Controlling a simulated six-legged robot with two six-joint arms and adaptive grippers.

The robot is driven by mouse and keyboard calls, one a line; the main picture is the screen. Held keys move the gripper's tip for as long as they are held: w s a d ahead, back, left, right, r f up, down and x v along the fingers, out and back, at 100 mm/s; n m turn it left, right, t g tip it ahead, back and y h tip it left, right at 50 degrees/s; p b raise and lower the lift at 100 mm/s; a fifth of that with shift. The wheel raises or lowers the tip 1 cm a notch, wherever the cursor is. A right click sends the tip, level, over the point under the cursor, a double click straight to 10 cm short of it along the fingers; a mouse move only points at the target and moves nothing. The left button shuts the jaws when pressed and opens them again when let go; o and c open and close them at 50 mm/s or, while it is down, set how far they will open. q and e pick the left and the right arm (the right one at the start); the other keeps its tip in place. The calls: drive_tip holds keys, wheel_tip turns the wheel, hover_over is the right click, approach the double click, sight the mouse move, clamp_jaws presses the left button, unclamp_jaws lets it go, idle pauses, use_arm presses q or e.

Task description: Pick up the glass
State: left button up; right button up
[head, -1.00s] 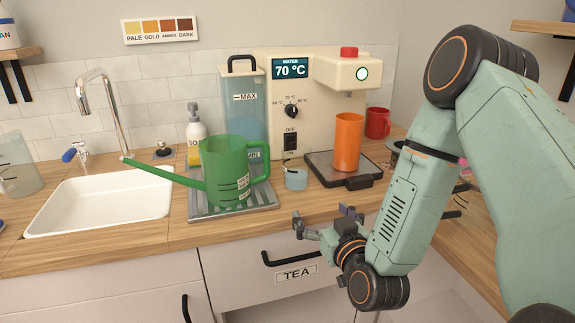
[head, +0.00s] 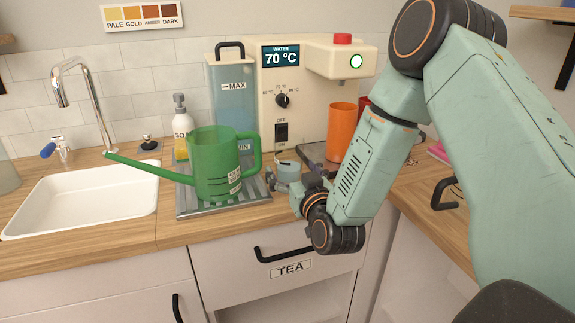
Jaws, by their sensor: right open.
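The small clear glass (head: 288,172) with a bluish tint stands upright on the wooden counter, between the green watering can and the machine. My right gripper (head: 288,180) is open at the front of the glass, its fingers spread to either side of the glass's lower part. Whether the fingers touch it I cannot tell. The gripper's body hides some of the counter in front of the glass. My left gripper is not in view.
The green watering can (head: 215,163) stands on a ribbed drain tray (head: 190,207) just left of the glass. The cream water machine (head: 308,85) is behind. A sink (head: 80,200) is at left.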

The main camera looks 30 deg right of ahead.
drive_tip(key=shift+w+d+r, duration=0.15)
drive_tip(key=shift+w+d, duration=0.05)
drive_tip(key=shift+w, duration=0.2)
drive_tip(key=shift+w+f, duration=0.25)
drive_tip(key=shift+w, duration=0.1)
drive_tip(key=shift+c, duration=0.3)
drive_tip(key=shift+s+r, duration=0.2)
drive_tip(key=shift+s, duration=0.05)
drive_tip(key=c, duration=0.4)
drive_tip(key=shift+w+f, duration=0.15)
drive_tip(key=c, duration=1)
drive_tip(key=shift+r, duration=0.2)
